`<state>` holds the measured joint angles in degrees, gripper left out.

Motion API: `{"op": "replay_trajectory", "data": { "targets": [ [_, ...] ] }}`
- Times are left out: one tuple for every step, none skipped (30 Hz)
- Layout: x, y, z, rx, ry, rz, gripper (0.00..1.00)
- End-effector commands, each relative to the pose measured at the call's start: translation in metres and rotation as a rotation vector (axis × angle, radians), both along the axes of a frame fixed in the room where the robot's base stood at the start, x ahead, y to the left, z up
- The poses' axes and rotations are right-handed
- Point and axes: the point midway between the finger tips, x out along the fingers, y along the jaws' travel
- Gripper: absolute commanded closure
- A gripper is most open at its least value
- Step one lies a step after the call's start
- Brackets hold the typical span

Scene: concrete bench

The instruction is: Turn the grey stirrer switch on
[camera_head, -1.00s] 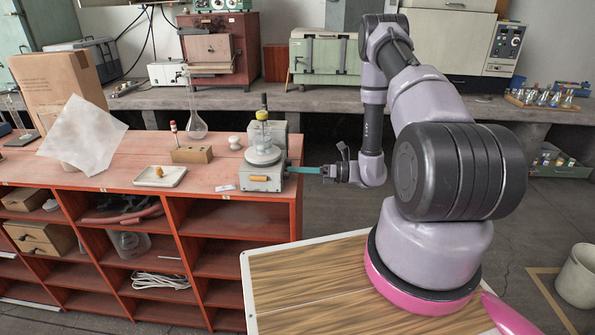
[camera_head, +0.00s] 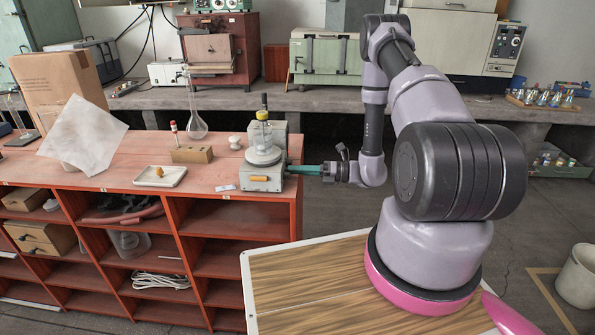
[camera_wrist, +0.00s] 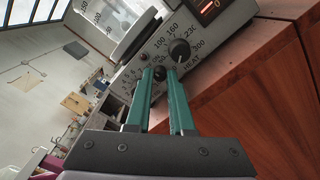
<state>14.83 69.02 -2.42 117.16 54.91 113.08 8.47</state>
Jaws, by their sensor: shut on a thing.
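The stirrer (camera_head: 262,180) is a grey box with a round plate on top, at the right end of the red shelf unit. In the wrist view my gripper (camera_wrist: 160,76) is shut on a small dark grey switch (camera_wrist: 159,73) on the front panel, which the fingertips partly hide. A larger black knob (camera_wrist: 180,50) marked HEAT sits just beside it, apart from the fingers. A lit red display (camera_wrist: 206,8) shows above.
The red shelf top (camera_head: 120,165) also bears a white tray (camera_head: 160,177), a wooden block (camera_head: 192,155), a round flask (camera_head: 197,128) and a cardboard box (camera_head: 55,85). Open floor lies right of the shelf, around my arm.

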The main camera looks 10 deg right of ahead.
Motion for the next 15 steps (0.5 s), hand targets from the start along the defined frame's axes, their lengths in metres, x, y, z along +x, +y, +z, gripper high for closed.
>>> {"op": "replay_trajectory", "data": {
  "targets": [
    [-0.0001,-0.0005,-0.0004,0.010,0.034,-0.001,1.00],
    [0.0000,-0.0005,-0.0005,0.018,0.058,-0.001,1.00],
    [-0.0001,-0.0005,-0.0006,0.027,0.089,0.000,1.00],
    [-0.0001,-0.0006,-0.0006,0.035,0.111,-0.001,1.00],
    [-0.0001,-0.0006,-0.0006,0.041,0.132,0.000,1.00],
    [-0.0001,-0.0006,-0.0007,0.050,0.159,0.000,1.00],
    [-0.0001,-0.0006,-0.0007,0.057,0.180,0.000,1.00],
    [-0.0001,-0.0007,-0.0007,0.063,0.199,-0.001,1.00],
    [-0.0001,-0.0007,-0.0008,0.071,0.223,-0.001,1.00],
    [-0.0001,-0.0007,-0.0008,0.077,0.241,-0.001,1.00],
    [-0.0001,-0.0008,-0.0008,0.082,0.256,-0.001,1.00],
    [-0.0001,-0.0008,-0.0009,0.088,0.276,-0.001,1.00],
    [-0.0001,-0.0008,-0.0009,0.093,0.291,-0.001,1.00],
    [-0.0001,-0.0009,-0.0009,0.097,0.303,-0.001,1.00],
    [-0.0001,-0.0009,-0.0009,0.102,0.319,-0.001,1.00]
  ]
}}
